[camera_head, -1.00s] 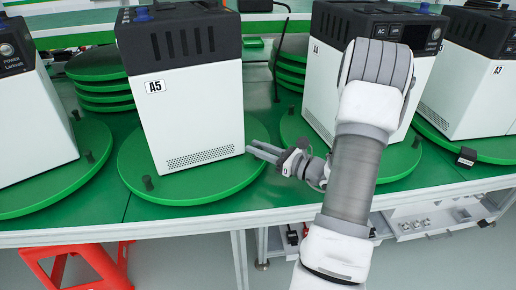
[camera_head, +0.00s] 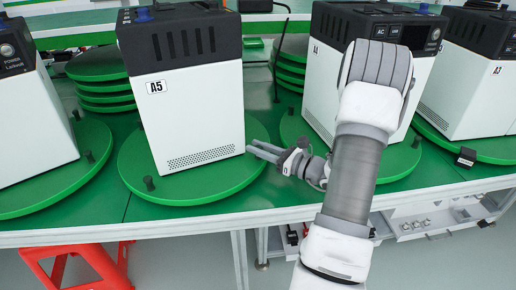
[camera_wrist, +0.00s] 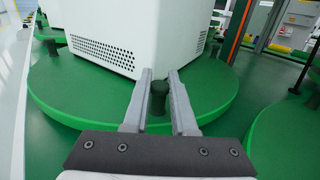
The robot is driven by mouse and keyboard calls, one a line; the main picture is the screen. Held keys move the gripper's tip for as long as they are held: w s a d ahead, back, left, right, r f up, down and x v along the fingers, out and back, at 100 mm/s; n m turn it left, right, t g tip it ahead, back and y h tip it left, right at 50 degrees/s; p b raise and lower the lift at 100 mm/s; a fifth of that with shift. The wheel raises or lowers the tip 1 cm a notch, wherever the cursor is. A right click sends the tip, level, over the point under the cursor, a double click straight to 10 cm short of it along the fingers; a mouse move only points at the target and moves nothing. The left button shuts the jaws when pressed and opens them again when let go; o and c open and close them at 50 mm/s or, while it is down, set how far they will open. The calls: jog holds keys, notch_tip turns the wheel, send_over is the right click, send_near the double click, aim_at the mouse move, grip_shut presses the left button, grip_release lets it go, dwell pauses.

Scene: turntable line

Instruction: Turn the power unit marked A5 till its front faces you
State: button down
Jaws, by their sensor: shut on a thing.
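The power unit marked A5 (camera_head: 200,115) is a white box with a black top. It stands upright on a round green turntable (camera_head: 215,190). Its label and a vent grille are on the side seen in the head view; no front panel with controls shows there. In the wrist view its lower corner (camera_wrist: 135,45) is just beyond my fingers. My gripper (camera_head: 263,150) is low at the turntable's right edge. In the wrist view my gripper (camera_wrist: 158,80) is shut on a dark upright peg (camera_wrist: 158,98) of this turntable (camera_wrist: 75,95), one finger on each side.
Unit A4 (camera_head: 325,85) stands on its own turntable (camera_head: 293,130) close on the right, behind my arm. Another unit (camera_head: 35,130) is at the left, and A3 (camera_head: 470,100) at the far right. A red stool (camera_head: 75,262) is below the table edge.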

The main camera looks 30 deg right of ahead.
jog(key=shift+w+d, duration=0.8)
jog(key=shift+d, duration=0.3)
jog(key=c, duration=0.7)
grip_release()
jog(key=shift+c, duration=0.2)
jog(key=shift+a, duration=0.1)
jog(key=p+v, duration=0.2)
jog(key=v, duration=1.5)
jog(key=shift+s+p, duration=0.3)
jog(key=shift+p, duration=0.1)
